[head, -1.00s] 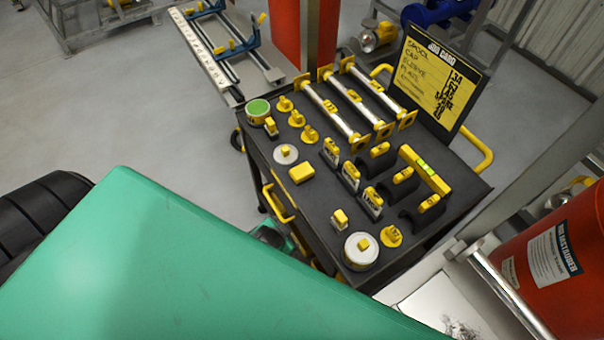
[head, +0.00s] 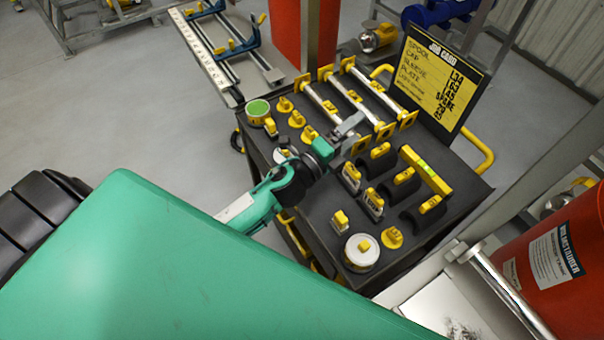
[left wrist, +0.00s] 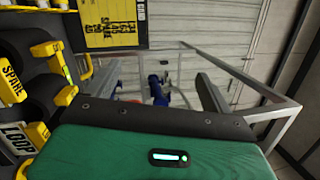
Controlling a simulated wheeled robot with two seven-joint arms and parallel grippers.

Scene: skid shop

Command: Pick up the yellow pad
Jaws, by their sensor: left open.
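The yellow pad, a small flat block on the dark cart top in the earlier head view, is now hidden behind my left arm. My left gripper (head: 346,133) is open above the middle of the cart, with its grey fingers pointing toward the silver bars, past the pad's earlier spot. I see nothing between the fingers. The left wrist view shows a green and black part of my own arm and no fingertips. The pad is not visible there. My right gripper is in neither view.
The cart top (head: 318,222) is crowded. Yellow-ended silver bars (head: 352,95) lie at the back, and labelled yellow-tagged blocks (head: 373,202) stand to the right. A white round tin (head: 361,250) sits in front. A job card (head: 436,80) stands at the back right.

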